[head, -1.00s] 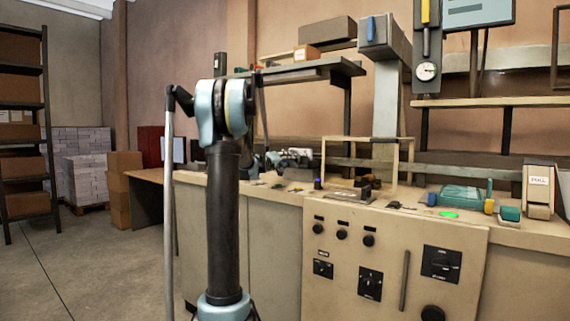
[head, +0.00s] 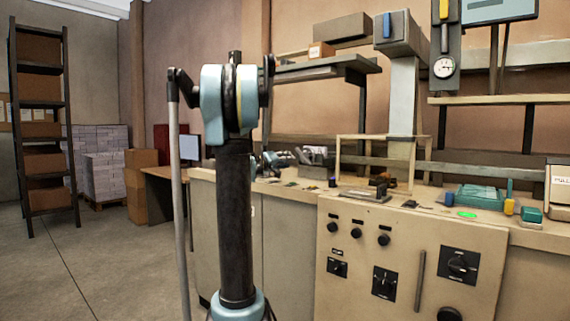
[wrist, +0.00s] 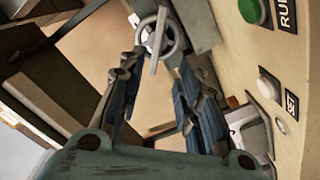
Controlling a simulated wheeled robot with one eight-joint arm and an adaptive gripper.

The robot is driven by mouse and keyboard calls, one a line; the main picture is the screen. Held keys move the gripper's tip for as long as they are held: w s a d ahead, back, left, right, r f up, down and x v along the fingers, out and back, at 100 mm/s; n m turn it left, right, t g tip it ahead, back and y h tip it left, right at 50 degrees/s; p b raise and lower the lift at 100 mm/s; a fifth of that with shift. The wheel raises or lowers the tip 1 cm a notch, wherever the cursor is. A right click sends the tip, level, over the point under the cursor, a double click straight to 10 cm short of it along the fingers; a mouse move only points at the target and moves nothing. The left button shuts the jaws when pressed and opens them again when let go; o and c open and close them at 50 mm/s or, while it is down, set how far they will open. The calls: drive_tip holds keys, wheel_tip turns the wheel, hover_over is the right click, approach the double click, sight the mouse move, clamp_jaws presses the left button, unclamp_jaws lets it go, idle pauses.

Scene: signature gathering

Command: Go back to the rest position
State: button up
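My gripper (wrist: 157,72) shows in the wrist view with its two dark fingers spread apart. No object is held between them. Beyond the fingertips is a grey handwheel-like ring (wrist: 168,50); I cannot tell how far away it is. In the head view my arm stands upright in front of the workbench, with a light-blue joint at its top.
A workbench (head: 296,196) with a control panel (head: 408,240) runs across the right. A green tray (head: 478,194) is on top. Cartons (head: 140,185) and a dark shelf rack (head: 66,120) stand at the left. The floor (head: 110,260) there is clear. A green button (wrist: 254,12) appears at the wrist view's upper right.

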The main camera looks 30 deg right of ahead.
idle(0.3)
drive_tip(key=s+a+f+n+g+y, duration=0.2)
drive_tip(key=s+a+f+y, duration=0.6)
drive_tip(key=s+a+f, duration=0.9)
drive_tip(key=s+a+f+n+g+y, duration=0.2)
drive_tip(key=s+a+f+y, duration=0.6)
drive_tip(key=s+a+f, duration=1)
drive_tip(key=s+a, duration=0.3)
drive_tip(key=a, duration=0.3)
drive_tip(key=shift+f+g+y, duration=0.3)
drive_tip(key=shift+a, duration=0.1)
